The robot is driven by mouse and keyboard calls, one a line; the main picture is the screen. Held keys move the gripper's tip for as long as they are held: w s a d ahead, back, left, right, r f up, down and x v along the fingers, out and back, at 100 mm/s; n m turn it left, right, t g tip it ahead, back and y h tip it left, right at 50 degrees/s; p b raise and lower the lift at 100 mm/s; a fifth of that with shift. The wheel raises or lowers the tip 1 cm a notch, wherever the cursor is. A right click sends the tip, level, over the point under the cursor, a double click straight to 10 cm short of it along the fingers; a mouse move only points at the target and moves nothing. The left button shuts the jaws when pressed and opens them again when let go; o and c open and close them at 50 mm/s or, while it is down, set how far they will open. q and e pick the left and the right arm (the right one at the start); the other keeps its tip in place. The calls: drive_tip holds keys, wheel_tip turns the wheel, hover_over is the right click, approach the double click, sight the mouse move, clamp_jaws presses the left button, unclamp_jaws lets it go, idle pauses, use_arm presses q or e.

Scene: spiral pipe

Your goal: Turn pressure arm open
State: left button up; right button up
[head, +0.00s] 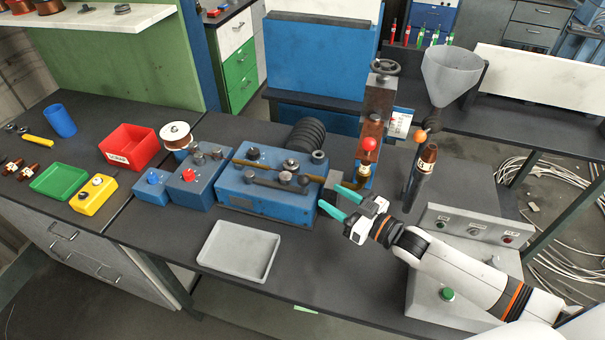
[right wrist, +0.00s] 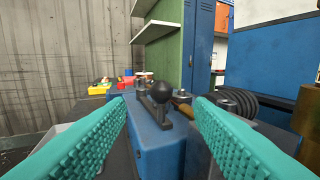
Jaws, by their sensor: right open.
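The blue machine (head: 265,200) stands on the dark table in the middle of the head view. A dark flat arm (head: 265,180) lies along its top, with a black ball knob (head: 303,180) near its right end. In the right wrist view the black knob (right wrist: 162,92) stands up from the arm, straight ahead between my fingers. My right gripper (head: 338,202) is open and empty, with teal fingers, just right of the machine's right end. The fingers (right wrist: 160,112) frame the knob in the wrist view but appear short of it. My left gripper is not in view.
A grey tray (head: 238,252) lies in front of the machine. A post with a red ball (head: 369,144) and a funnel (head: 450,75) stand behind my right gripper. Black coiled hose (head: 308,138) sits behind the machine.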

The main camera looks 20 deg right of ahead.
sight(308, 182)
drive_tip(key=x, duration=0.3)
drive_tip(key=shift+w+a+r, duration=0.2)
drive_tip(key=shift+w+a, duration=0.05)
drive_tip(key=shift+w, duration=0.1)
drive_tip(key=shift+p+x, duration=0.4)
drive_tip(key=shift+x, duration=0.65)
drive_tip(key=x, duration=0.3)
drive_tip(key=shift+w+a+f, duration=0.1)
drive_tip(key=shift+w+f, duration=0.1)
drive_tip(key=shift+w, duration=0.05)
drive_tip(key=shift+w+a, duration=0.1)
drive_tip(key=shift+w, duration=0.05)
drive_tip(key=shift+w+a, duration=0.1)
drive_tip(key=shift+w, duration=0.05)
clamp_jaws()
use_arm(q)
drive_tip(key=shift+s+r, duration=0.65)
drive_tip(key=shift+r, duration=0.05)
